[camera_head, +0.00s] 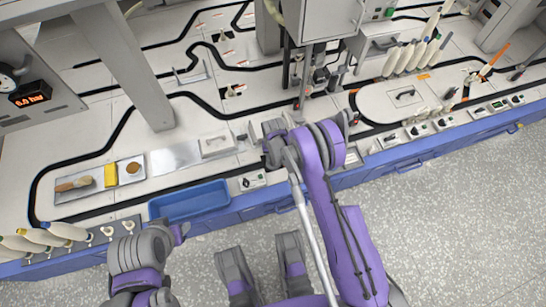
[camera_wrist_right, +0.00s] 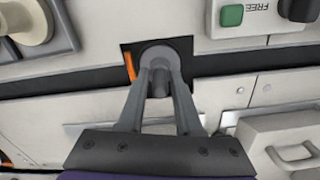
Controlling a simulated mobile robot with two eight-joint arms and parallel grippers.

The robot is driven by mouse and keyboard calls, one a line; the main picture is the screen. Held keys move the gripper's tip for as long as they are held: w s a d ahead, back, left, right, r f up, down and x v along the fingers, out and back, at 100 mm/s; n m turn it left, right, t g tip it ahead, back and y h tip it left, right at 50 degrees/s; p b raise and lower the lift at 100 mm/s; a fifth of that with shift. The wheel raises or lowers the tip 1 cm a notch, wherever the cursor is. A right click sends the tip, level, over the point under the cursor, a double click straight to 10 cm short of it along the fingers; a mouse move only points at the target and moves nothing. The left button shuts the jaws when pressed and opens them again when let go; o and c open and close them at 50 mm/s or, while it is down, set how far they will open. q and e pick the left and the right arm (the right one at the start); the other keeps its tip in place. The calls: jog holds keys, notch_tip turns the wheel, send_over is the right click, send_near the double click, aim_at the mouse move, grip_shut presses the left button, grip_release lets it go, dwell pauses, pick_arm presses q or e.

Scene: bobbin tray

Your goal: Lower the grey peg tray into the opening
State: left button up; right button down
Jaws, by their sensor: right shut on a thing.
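My right gripper (camera_wrist_right: 158,85) is shut on a grey, round-ended peg part (camera_wrist_right: 160,55) in the right wrist view. Under and around this part is a dark square patch (camera_wrist_right: 185,47) with an orange strip at its left; I cannot tell whether it is a plate or the opening. The rest of the grey peg tray cannot be made out. In the head view my right arm reaches over the bench's front part, and its wrist hides the gripped part. My left gripper (camera_head: 180,232) is low in the head view, in front of the bench, its fingers not clear.
A blue bin (camera_head: 188,212) sits at the bench's front edge. A control box with a green button (camera_wrist_right: 255,27) is close to the gripped part.

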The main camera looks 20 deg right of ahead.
jog(key=c, duration=0.9)
grip_release()
jog(key=shift+f, duration=0.1)
jog(key=shift+o, duration=0.2)
jog(key=shift+r+p, duration=2.1)
jog(key=shift+r, duration=3.45)
